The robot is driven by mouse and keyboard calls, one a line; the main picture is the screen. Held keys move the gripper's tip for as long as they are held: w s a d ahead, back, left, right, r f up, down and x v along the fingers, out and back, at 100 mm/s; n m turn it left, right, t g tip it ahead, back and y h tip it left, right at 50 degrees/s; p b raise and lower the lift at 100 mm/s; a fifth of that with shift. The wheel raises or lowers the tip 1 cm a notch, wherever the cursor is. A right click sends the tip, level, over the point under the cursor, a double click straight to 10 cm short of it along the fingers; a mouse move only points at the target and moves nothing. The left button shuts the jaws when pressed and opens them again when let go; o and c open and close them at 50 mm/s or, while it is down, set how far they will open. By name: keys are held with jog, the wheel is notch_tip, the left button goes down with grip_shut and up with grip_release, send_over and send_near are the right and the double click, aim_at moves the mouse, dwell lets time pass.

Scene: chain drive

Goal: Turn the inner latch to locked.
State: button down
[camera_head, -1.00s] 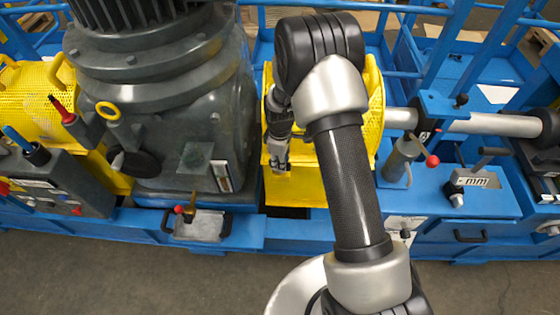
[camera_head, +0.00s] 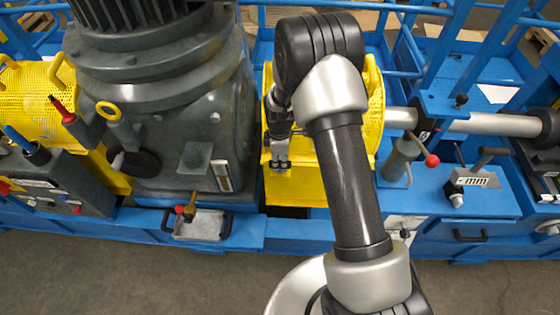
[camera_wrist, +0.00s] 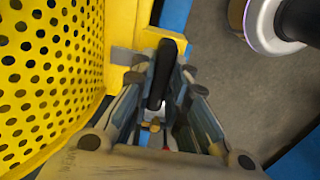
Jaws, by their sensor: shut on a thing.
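The inner latch (camera_wrist: 160,82) is a black elongated lever by the yellow guard in the wrist view. My gripper (camera_wrist: 164,68) has its two fingers on either side of the latch and is shut on it. In the head view my gripper (camera_head: 280,162) points down at the front of the yellow guard (camera_head: 312,188), left of my forearm. The latch cannot be made out there, and I cannot tell its marked position.
A large grey motor and gearbox (camera_head: 165,110) stands close to the left of my gripper. A steel shaft (camera_head: 495,123) runs out to the right. A red-knobbed lever (camera_head: 431,161) is on the right. Open floor (camera_head: 120,275) lies in front of the blue frame.

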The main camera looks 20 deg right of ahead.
jog(key=c, duration=1.6)
grip_release()
jog(key=shift+o, duration=0.2)
notch_tip(320, 180, up, 12)
notch_tip(320, 180, up, 10)
jog(key=m+t, duration=0.1)
jog(key=m, duration=0.2)
send_over(280, 162)
jog(key=s, duration=0.4)
jog(key=s+r+m+t, duration=0.1)
jog(key=s+r+m, duration=0.3)
jog(key=s+r, duration=0.45)
jog(key=s+r+m+t, duration=0.2)
jog(key=s+r+m, duration=0.2)
jog(key=s, duration=1.1)
jog(key=m, duration=0.3)
jog(key=shift+s+r+m+t, duration=0.15)
jog(key=shift+m+t, duration=0.15)
